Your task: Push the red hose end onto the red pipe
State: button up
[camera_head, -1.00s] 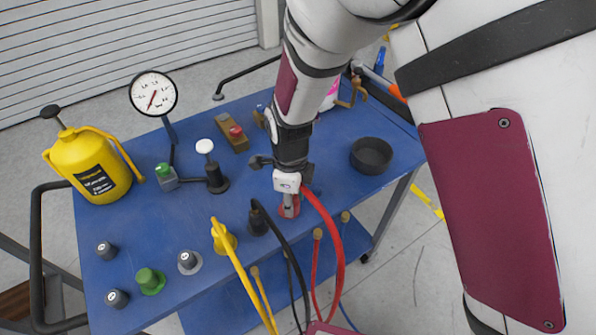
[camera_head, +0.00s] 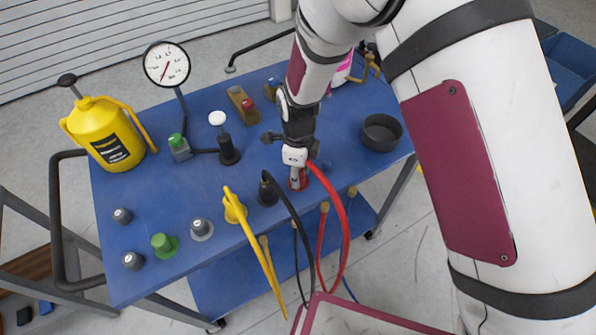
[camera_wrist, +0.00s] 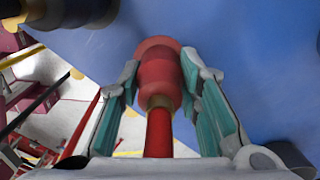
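The red hose end (camera_wrist: 159,84) is a red sleeve with a brass-coloured collar on the red hose (camera_wrist: 158,134). My gripper (camera_wrist: 160,78) has its fingertips on either side of this sleeve and appears shut on it. In the head view my gripper (camera_head: 297,178) points down over the red pipe's place near the table's front edge. A wider red part (camera_wrist: 158,46), apparently the red pipe's base, is in line just beyond the sleeve. The fingers largely hide the joint in the head view, so how far the sleeve sits on the pipe cannot be told.
The blue table (camera_head: 330,145) carries a black fitting (camera_head: 267,193) and a yellow fitting (camera_head: 234,211) left of my gripper, both with hoses. A black bowl (camera_head: 381,133) stands to the right. A gauge (camera_head: 167,65) and yellow can (camera_head: 104,140) stand farther left.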

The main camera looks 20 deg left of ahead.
jog(key=o, duration=0.4)
jog(key=shift+w+r+b, duration=0.1)
jog(key=shift+b, duration=0.35)
notch_tip(320, 180, up, 14)
jog(key=shift+s+a+f+b, duration=0.2)
jog(key=shift+a+b, duration=0.1)
jog(key=shift+b, duration=0.15)
